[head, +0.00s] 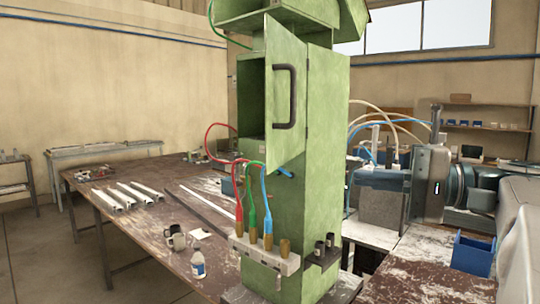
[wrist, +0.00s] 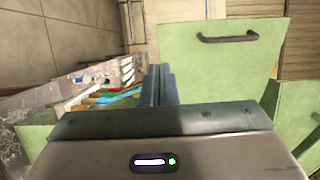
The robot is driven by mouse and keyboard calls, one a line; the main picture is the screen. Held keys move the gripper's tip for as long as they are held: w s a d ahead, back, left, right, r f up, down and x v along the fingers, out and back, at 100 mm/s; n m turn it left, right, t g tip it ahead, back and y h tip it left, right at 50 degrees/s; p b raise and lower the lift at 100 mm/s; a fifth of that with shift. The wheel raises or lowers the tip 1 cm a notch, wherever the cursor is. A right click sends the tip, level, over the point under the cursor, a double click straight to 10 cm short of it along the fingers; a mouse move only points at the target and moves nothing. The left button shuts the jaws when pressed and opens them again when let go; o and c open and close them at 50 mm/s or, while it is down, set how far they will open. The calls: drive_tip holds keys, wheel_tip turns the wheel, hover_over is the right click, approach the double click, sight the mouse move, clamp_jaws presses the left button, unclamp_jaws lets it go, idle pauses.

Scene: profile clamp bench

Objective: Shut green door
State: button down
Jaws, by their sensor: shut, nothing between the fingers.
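The green door (head: 283,105) stands swung open on the tall green cabinet (head: 320,130) in the head view. Its right edge is at the cabinet's front edge, and the dark interior shows at its left. A dark bar handle (head: 286,97) is on its outer face. In the wrist view the green door (wrist: 225,70) fills the upper right, with its handle (wrist: 228,37) near the top. My gripper (wrist: 160,72) is shut and empty, its fingers in front of the door's left edge in that picture. I cannot tell whether they touch it. In the head view its fingertips cannot be made out.
Red, green and blue hoses (head: 252,203) run to a bracket (head: 262,255) low on the cabinet. A blue bin (head: 473,253) sits at right.

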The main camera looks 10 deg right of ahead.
sight(272, 168)
drive_tip(key=p+x, duration=0.2)
drive_tip(key=x, duration=1)
drive_tip(key=shift+w+a+r+p, duration=0.1)
drive_tip(key=shift+w+a+p, duration=0.1)
drive_tip(key=shift+a+p, duration=0.15)
drive_tip(key=shift+w+a, duration=0.35)
drive_tip(key=shift+a, duration=0.05)
